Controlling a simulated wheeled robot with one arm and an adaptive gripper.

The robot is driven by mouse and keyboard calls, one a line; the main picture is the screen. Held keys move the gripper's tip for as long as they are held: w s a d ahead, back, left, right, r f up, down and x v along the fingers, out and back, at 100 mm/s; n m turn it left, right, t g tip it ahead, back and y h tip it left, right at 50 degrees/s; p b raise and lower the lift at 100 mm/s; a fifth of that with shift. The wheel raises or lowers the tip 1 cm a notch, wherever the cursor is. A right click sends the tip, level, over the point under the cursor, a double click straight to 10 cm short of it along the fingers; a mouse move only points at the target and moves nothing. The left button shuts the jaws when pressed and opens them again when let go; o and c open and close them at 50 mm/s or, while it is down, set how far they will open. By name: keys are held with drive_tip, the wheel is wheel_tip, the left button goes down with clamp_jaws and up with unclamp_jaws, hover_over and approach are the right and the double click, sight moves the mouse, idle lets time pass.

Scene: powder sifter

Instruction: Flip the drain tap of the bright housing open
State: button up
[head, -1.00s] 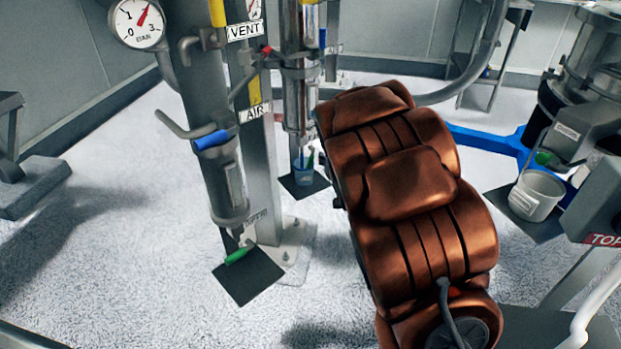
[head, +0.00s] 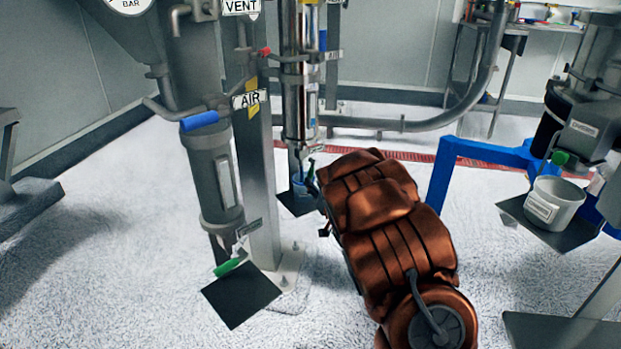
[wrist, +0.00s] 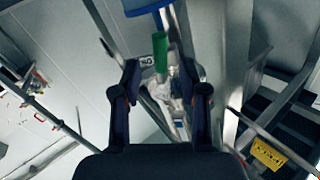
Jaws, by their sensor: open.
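The bright housing (head: 293,85) is a shiny steel column at the back centre of the head view. A blue cup (head: 301,186) stands below it; its blue edge also shows at the top of the wrist view (wrist: 146,6). The drain tap's green handle (wrist: 160,54) is upright in the wrist picture, its upper end near the cup. My gripper (wrist: 161,72) is open, with one dark finger on each side of the handle's line. I cannot tell whether either finger touches it. In the head view my copper-coloured arm hides most of the gripper.
A dull grey housing (head: 207,165) with a blue lever (head: 199,121) and green tap (head: 229,266) stands at left. A grey post (head: 258,190) stands beside the bright housing. Open floor lies in front.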

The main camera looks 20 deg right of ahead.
sight(311, 176)
drive_tip(key=shift+w+b, duration=0.8)
drive_tip(key=shift+w, duration=1.95)
clamp_jaws()
